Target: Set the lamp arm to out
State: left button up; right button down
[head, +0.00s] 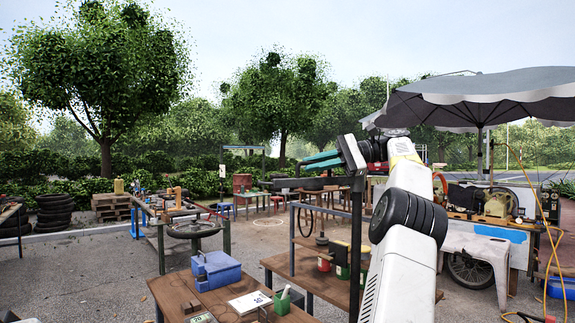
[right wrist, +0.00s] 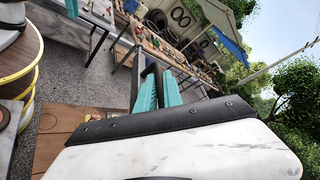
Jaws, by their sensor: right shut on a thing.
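The lamp arm (head: 305,184) is a dark bar that runs level to the left from the top of a dark upright post (head: 357,235) in the head view. My right gripper (head: 320,161) reaches in from the right at the lamp arm's height, its teal fingers pointing left. In the right wrist view the teal fingers (right wrist: 157,92) are closed around a dark bar, which appears to be the lamp arm (right wrist: 154,69). The exact contact is partly hidden by the fingers. My left gripper is not in view.
A wooden bench with a blue toolbox (head: 216,270) and a green box (head: 282,303) stands below left. Another bench with cans is behind the post. A grey parasol (head: 480,95) covers a compressor cart (head: 490,215) at right. Open air lies left of the lamp arm.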

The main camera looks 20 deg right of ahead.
jog(key=c, duration=1.8)
grip_release()
jog(key=shift+o, duration=0.2)
jog(key=shift+w, duration=0.1)
